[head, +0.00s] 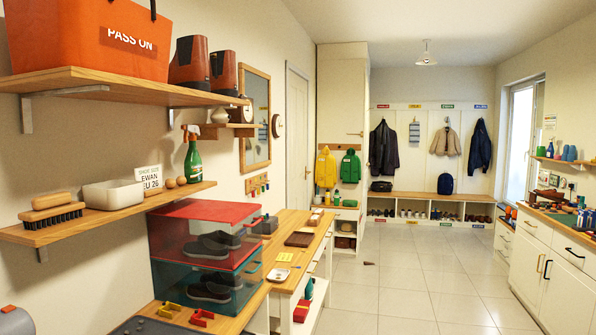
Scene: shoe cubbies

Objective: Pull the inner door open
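A white panelled door (297,138) stands in the left wall in the head view, beyond the mirror and before the tall white cabinet. I take it for the inner door. It is seen at a steep angle and looks closed in its frame. A small dark handle seems to show low on its far edge, but it is too small to tell clearly. Neither of my grippers is in view.
A wooden workbench (297,233) and a red-and-teal shoe box (205,250) line the left wall, under shelves (110,212). White drawers (550,262) stand at right. The tiled floor (420,285) between is mostly open, with a small brown object (369,263) on it.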

